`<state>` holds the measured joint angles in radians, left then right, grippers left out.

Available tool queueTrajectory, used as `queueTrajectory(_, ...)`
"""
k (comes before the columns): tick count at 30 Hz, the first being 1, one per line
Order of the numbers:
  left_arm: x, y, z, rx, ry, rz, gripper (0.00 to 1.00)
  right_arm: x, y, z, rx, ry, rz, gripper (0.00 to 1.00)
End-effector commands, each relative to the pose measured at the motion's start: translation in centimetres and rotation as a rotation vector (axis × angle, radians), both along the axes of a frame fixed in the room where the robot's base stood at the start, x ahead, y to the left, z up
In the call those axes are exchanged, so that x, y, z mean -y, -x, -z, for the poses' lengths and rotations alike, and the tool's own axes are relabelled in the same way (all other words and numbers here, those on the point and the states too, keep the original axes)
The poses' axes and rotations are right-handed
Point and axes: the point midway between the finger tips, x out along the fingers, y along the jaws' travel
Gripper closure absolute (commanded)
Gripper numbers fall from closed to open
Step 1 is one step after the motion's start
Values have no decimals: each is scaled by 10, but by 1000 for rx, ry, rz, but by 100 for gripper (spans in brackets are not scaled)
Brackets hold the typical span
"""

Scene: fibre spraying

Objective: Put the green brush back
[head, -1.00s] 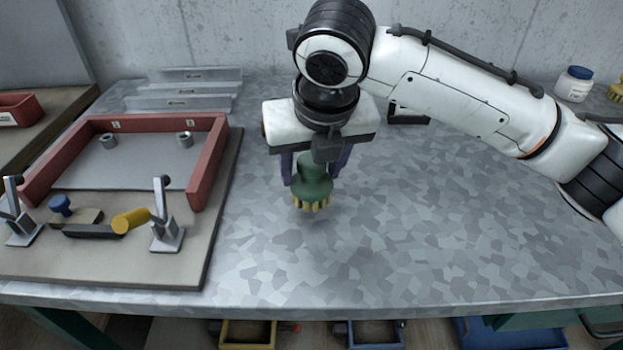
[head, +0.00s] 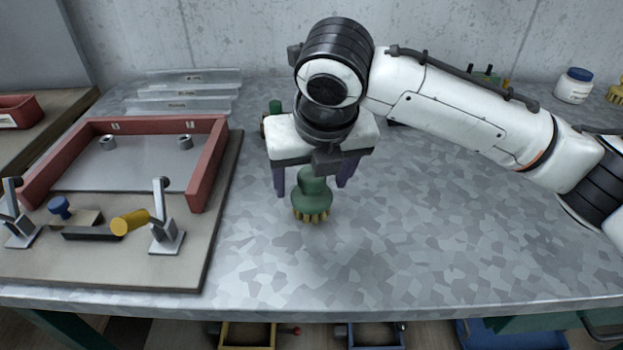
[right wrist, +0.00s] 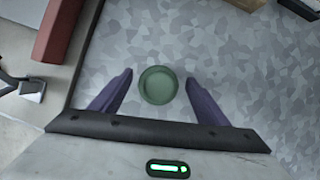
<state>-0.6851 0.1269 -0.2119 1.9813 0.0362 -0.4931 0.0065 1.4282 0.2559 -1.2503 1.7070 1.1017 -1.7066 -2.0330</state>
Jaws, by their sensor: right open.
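The green brush (head: 313,196) stands upright on the grey table (head: 430,240), its yellowish bristles down, right of the red-framed fixture. In the right wrist view its round green top (right wrist: 158,85) lies between the fingers with a gap on each side. My right gripper (head: 313,184) is open above and around the brush, its purple fingers spread to either side; it also shows in the right wrist view (right wrist: 158,84). My left gripper is not in view.
The red frame (head: 209,165) on its board, with clamps and a yellow cylinder (head: 130,222), stands at the left. Clear plates (head: 185,92) lie behind it. A white jar (head: 574,86) stands at the back right. The table's front middle and right are free.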

Motion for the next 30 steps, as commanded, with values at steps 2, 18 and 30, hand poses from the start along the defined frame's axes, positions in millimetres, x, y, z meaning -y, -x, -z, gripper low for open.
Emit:
queueTrajectory(2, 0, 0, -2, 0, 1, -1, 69, 0, 4, -13, 3, -3, -3, 32)
queueTrajectory(18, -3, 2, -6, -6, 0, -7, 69, 9, 40, -102, 2, 0, 0, 32)
queueTrajectory(30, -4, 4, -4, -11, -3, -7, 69, 10, 42, -107, 1, -1, 0, 32)
